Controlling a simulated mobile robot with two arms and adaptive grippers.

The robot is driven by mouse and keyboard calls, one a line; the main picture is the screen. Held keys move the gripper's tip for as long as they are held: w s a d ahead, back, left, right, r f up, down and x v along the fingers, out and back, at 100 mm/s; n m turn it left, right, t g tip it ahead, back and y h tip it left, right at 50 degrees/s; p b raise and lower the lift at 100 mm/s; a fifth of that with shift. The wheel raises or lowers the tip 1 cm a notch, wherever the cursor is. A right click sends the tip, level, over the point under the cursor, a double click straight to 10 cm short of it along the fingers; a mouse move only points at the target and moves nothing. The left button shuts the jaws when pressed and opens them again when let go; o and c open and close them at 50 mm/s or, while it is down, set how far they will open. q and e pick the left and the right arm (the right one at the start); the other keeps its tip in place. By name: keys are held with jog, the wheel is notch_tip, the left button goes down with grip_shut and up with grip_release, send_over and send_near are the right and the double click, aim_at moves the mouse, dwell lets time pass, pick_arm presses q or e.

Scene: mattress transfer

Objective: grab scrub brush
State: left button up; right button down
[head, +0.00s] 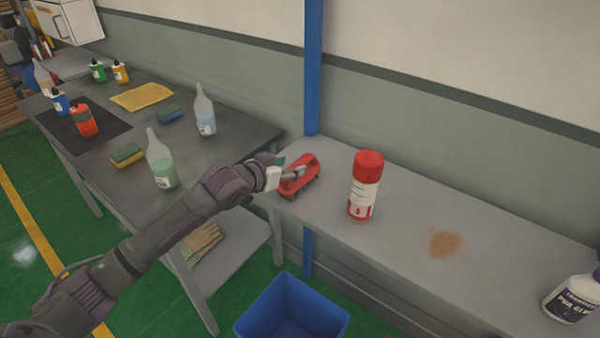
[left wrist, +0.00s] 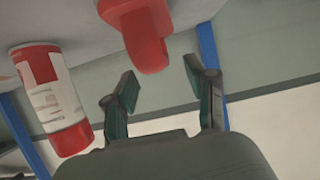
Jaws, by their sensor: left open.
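A red scrub brush (head: 300,174) with dark bristles lies on the grey shelf (head: 400,215), near its left end. My left gripper (head: 287,174) reaches it from the left in the head view. In the left wrist view the left gripper's two fingers (left wrist: 162,92) stand apart, and the red brush handle (left wrist: 146,40) lies ahead of and partly between them. The fingers do not appear closed on it. The far part of the brush is cut off by the top edge of that view. My right gripper is not in view.
A red and white canister (head: 365,186) stands right of the brush; it also shows in the left wrist view (left wrist: 50,98). A blue bin (head: 292,312) sits below. A cluttered table (head: 110,185) stands left.

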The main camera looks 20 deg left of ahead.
aim_at(295, 165)
pick_arm(q)
jog(key=shift+w+d+f+p, duration=0.1)
jog(key=shift+w+d+p, duration=0.15)
jog(key=shift+w+p, duration=0.25)
jog(key=x, duration=0.3)
jog(key=shift+w+d+f+p, duration=0.15)
jog(key=shift+w+d+p, duration=0.05)
jog(key=shift+w+p, duration=0.15)
jog(key=shift+w+f, duration=0.15)
jog(key=shift+f, duration=0.05)
jog(key=shift+c, duration=0.5)
grip_shut()
